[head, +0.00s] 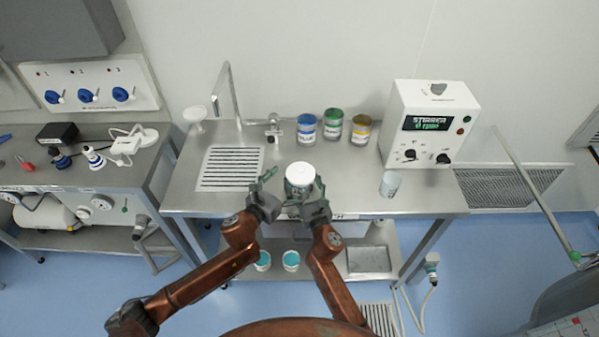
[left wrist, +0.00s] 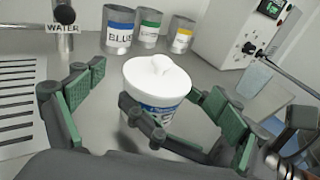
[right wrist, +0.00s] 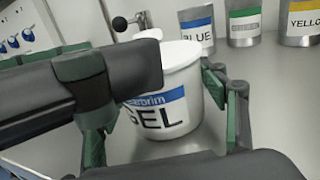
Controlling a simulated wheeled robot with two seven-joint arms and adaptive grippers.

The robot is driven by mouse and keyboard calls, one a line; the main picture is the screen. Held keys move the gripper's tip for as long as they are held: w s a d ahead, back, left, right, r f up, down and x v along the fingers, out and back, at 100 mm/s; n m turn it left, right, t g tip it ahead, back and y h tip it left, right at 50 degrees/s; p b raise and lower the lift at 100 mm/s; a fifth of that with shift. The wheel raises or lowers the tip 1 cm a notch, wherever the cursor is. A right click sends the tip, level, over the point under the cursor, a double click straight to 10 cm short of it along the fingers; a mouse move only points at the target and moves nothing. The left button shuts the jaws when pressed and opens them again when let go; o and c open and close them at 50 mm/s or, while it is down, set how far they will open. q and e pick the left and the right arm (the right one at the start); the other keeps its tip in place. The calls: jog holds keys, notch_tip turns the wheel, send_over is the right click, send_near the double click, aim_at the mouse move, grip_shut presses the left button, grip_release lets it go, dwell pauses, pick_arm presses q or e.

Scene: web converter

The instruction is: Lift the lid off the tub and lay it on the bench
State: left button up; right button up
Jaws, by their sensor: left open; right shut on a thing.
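A white tub (head: 299,190) with a blue-banded GEL label stands upright at the bench's front edge. Its white lid (head: 300,173) sits on top, with a round knob (left wrist: 161,65) in the left wrist view. The tub (right wrist: 168,105) also shows in the right wrist view, its lid partly covered by a dark arm part. My right gripper (head: 306,198) is shut on the tub's body, one finger crossing its front in the left wrist view. My left gripper (head: 269,190) is open just left of the tub, its green-padded fingers (left wrist: 148,82) spread on either side in its wrist view.
The steel bench (head: 345,195) has free room right of the tub. Blue (head: 306,128), green (head: 333,124) and yellow (head: 360,129) labelled cans stand behind. A beaker (head: 390,184) and a white stirrer unit (head: 430,125) stand right; a drain grille (head: 230,168) lies left.

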aim_at(300, 168)
pick_arm(q)
jog(key=shift+x, duration=2.8)
pick_arm(e)
jog(key=shift+r, duration=0.1)
pick_arm(q)
jog(key=c, duration=1.4)
jog(key=shift+r, duration=0.1)
jog(key=shift+a+r, duration=0.1)
jog(key=shift+r, duration=0.1)
jog(key=shift+r, duration=0.9)
jog(key=shift+r, duration=0.1)
jog(key=shift+r, duration=1.95)
pick_arm(e)
jog(key=o, duration=1.7)
